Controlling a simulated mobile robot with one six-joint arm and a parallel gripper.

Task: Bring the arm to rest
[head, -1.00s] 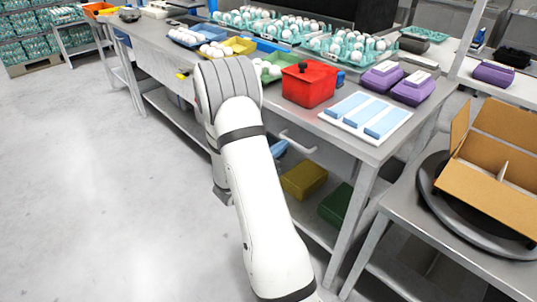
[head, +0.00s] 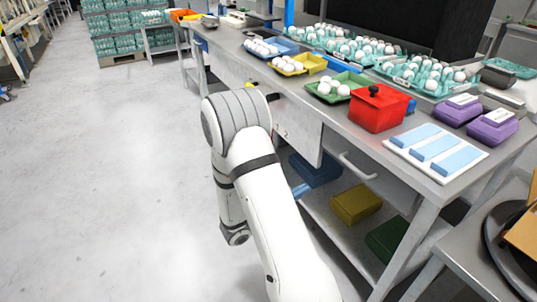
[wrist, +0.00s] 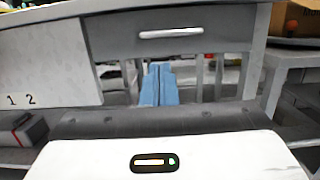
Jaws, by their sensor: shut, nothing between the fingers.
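My gripper (wrist: 160,84) shows in the wrist view as two blue fingers side by side, touching, with nothing between them. It points toward the front of a grey metal workbench, below a drawer with a pale handle (wrist: 170,33). In the head view my white arm is bent at the elbow, beside the front of the workbench (head: 440,190). The arm's body hides most of the gripper there.
On the workbench are a red box (head: 377,110), a green tray (head: 355,79) with eggs, purple cartons (head: 492,127) and a white board with blue strips (head: 408,155). Yellow (head: 356,204) and green bins (head: 388,240) sit on the shelf below. Open floor lies left.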

